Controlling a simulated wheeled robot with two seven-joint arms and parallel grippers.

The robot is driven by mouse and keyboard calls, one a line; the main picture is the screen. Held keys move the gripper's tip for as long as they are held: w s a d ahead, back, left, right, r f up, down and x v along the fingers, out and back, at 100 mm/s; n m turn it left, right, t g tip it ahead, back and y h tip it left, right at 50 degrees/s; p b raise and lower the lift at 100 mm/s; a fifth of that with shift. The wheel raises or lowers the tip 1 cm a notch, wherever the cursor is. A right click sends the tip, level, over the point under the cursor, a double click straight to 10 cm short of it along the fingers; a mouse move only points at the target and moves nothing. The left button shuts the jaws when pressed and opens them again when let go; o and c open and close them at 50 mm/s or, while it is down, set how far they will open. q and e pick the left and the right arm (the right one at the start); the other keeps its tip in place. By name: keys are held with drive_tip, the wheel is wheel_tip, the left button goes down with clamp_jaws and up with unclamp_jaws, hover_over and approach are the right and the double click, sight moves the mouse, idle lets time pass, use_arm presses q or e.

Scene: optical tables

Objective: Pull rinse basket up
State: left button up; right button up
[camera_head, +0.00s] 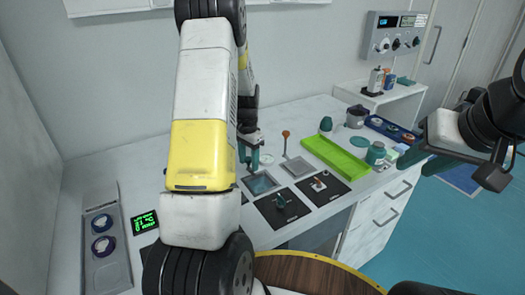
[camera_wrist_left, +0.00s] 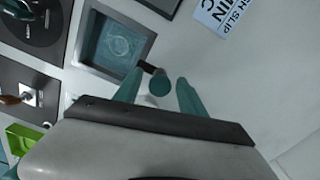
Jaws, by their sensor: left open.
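A square basin (camera_head: 260,183) with a grey rim is set in the white bench. It also shows in the left wrist view (camera_wrist_left: 76,62), with a pale round shape, perhaps the rinse basket (camera_wrist_left: 118,45), seen dimly inside it. My left gripper (camera_head: 250,155) is beside the basin, partly hidden by my arm. In the wrist view its two teal fingers (camera_wrist_left: 158,90) are open, with the knob between them and no clear contact. My right gripper (camera_head: 418,165) is open and empty at the right.
A green tray (camera_head: 335,157) is further right. A black display (camera_head: 144,221) is at left. Jars and bottles stand behind.

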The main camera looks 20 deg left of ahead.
use_arm(q)
clamp_jaws()
idle(1.4)
